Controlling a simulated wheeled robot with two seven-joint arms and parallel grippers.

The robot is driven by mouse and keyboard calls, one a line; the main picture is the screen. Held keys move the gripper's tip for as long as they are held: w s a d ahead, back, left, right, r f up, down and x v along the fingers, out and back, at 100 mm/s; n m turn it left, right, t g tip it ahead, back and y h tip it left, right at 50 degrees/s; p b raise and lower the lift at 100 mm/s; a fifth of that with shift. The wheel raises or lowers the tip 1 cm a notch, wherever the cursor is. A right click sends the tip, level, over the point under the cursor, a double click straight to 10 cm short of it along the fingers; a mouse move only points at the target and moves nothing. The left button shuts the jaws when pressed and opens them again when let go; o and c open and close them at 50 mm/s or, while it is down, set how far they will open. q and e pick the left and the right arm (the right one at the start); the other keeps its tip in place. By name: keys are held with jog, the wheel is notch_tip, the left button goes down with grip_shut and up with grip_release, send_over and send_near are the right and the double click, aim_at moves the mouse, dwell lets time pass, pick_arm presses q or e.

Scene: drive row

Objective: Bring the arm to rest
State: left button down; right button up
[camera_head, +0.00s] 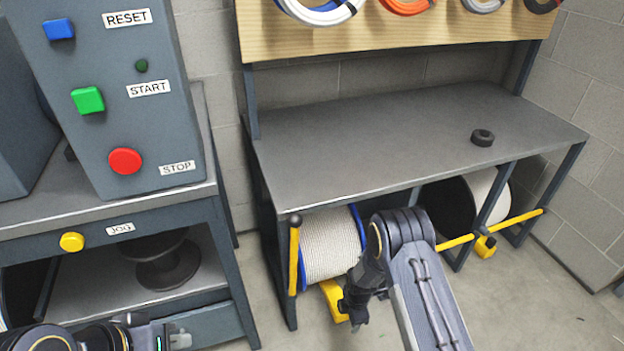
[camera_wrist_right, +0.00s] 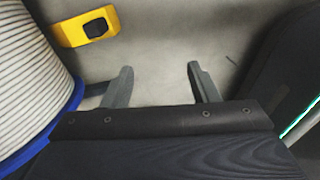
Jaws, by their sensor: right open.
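My right arm (camera_head: 425,285) comes up from the bottom of the head view and bends down in front of the bench. In the right wrist view, the two fingers of my right gripper (camera_wrist_right: 159,70) stand apart with nothing between them, over bare floor. A rope spool (camera_wrist_right: 30,75) with a blue rim is left of the fingers, apart from them. My left gripper (camera_head: 180,340) is at the bottom left edge of the head view, low in front of the control stand. It is small and cut off, so its jaws are unclear.
A grey bench (camera_head: 370,135) bears a small black ring (camera_head: 482,137). Under it are a white spool (camera_head: 328,246), a dark spool (camera_head: 455,205) and yellow bars (camera_head: 294,260). A control box (camera_head: 115,70) with several buttons stands left. Floor (camera_head: 545,300) at the right is clear.

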jog(key=s+d+r+m+t+y, duration=0.15)
jog(key=r+m, duration=0.25)
jog(key=r, duration=0.6)
jog(key=d+r+m, duration=0.3)
jog(key=r, duration=0.7)
jog(key=s+d+r+m+t+y, duration=0.15)
jog(key=r+m, duration=0.25)
jog(key=r, duration=0.6)
jog(key=s+d+r+m, duration=0.3)
jog(key=s+r+m, duration=0.3)
jog(key=s+r, duration=0.5)
jog(key=s+r+m+t, duration=0.25)
jog(key=s+m, duration=0.25)
jog(key=s, duration=0.7)
notch_tip(320, 180, up, 28)
jog(key=p, duration=2.8)
jog(key=shift+w+a+p, duration=0.2)
jog(key=shift+p, duration=0.15)
